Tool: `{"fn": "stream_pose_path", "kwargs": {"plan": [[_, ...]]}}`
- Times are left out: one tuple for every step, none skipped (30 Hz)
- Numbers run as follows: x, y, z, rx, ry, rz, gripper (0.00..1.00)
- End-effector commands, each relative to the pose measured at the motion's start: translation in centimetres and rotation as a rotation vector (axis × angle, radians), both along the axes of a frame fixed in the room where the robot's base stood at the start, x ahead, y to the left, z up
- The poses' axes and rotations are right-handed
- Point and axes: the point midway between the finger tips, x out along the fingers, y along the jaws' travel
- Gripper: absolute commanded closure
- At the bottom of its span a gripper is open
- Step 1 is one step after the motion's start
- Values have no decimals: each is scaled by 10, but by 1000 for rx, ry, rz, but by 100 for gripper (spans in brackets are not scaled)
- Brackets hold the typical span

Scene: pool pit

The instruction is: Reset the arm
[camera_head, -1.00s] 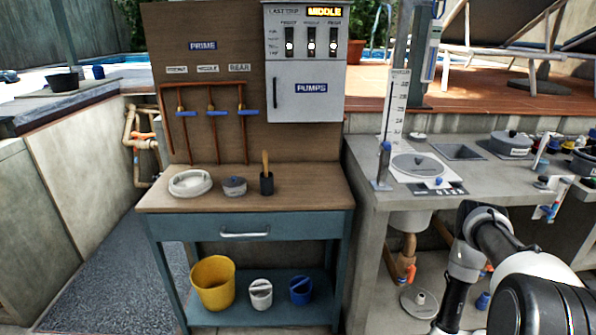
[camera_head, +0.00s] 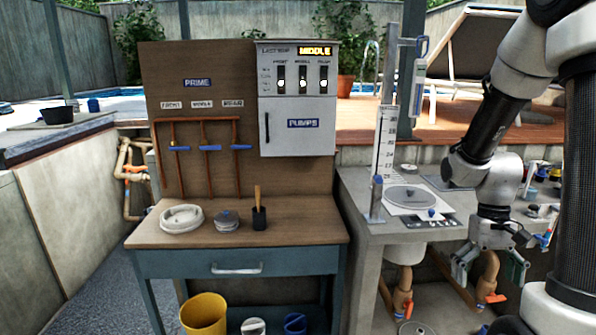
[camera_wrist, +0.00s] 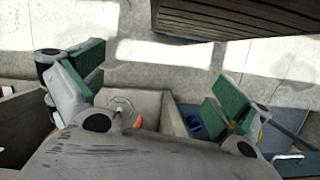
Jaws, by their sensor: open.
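My gripper (camera_head: 490,266) hangs at the right of the head view, in front of the concrete counter, with its fingers pointing down. Its fingers are spread apart and nothing is between them. In the wrist view my gripper (camera_wrist: 160,95) shows green pads set wide apart, with pale floor and the counter's lower part beyond. My arm rises from the right edge, bends over and comes down to the gripper.
The concrete counter (camera_head: 355,183) carries a round lid (camera_head: 410,193) and an upright scale (camera_head: 385,150). A workbench (camera_head: 290,228) with a pump cabinet (camera_head: 298,100) stands left. A yellow bucket (camera_head: 204,314) is on its lower shelf. Pipes with orange valve handles are under the counter.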

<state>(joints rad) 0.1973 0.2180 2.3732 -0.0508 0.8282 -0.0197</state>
Motion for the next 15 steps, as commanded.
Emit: {"fn": "stream_pose_path", "kwargs": {"plan": [[-10, 8, 24, -4, -29, -4, 0], [-17, 12, 35, -5, -41, -5, 0], [-25, 18, 50, -7, -61, -6, 0], [-32, 22, 60, -8, -79, -5, 0], [-38, 25, 70, -7, -100, -2, 0], [-45, 31, 82, -7, -131, 6, 0], [-50, 34, 91, -7, -158, 12, 0], [-54, 37, 99, -9, -189, 18, 0], [-59, 41, 109, -11, -235, 28, 0], [-62, 44, 116, -12, -274, 35, 0], [-65, 46, 123, -14, -312, 42, 0], [-68, 49, 133, -17, -361, 54, 0], [-70, 52, 140, -19, -398, 62, 0], [-72, 53, 146, -20, -433, 70, 0], [-74, 55, 155, -23, -478, 80, 0]]}}
